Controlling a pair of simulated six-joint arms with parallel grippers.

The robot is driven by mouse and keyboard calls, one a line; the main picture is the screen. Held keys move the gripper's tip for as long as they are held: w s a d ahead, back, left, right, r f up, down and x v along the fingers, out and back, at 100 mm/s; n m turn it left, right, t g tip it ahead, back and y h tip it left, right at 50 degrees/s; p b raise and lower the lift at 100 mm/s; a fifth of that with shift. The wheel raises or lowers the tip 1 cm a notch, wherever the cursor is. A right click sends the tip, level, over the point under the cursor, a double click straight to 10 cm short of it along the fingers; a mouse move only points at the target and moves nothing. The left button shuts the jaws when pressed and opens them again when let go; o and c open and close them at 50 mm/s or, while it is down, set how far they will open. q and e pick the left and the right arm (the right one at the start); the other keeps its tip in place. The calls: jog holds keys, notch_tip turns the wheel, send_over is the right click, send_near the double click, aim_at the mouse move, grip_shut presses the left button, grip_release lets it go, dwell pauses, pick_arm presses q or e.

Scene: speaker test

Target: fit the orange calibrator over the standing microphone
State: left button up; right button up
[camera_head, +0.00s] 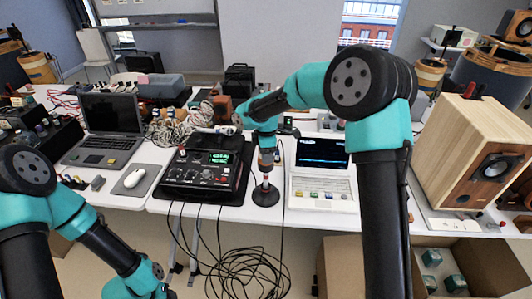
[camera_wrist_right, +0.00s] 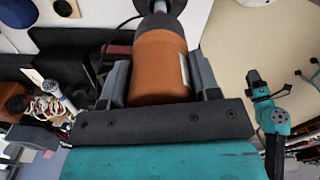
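My right gripper (camera_head: 266,150) is shut on the orange calibrator (camera_wrist_right: 158,72), whose sides touch both fingers in the right wrist view. The calibrator also shows in the head view (camera_head: 266,158), upright and in line above the standing microphone (camera_head: 265,181). The microphone is a slim grey stem on a round black base (camera_head: 265,196) near the table's front. Its top is hidden by the calibrator; I cannot tell whether it is inside or only touching. My left arm is low at the left; its gripper (camera_wrist_right: 257,88) shows small in the right wrist view, opening unclear.
A black meter unit (camera_head: 207,172) stands just left of the microphone, and a white instrument with a screen (camera_head: 322,180) just right. A laptop (camera_head: 108,125) and mouse (camera_head: 134,178) are farther left. A wooden speaker (camera_head: 470,150) stands at right. Cables hang off the front edge.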

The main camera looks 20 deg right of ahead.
jog(key=o, duration=0.5)
jog(key=shift+c, duration=0.2)
jog(key=shift+r, duration=0.15)
notch_tip(320, 180, up, 17)
dwell(0.3)
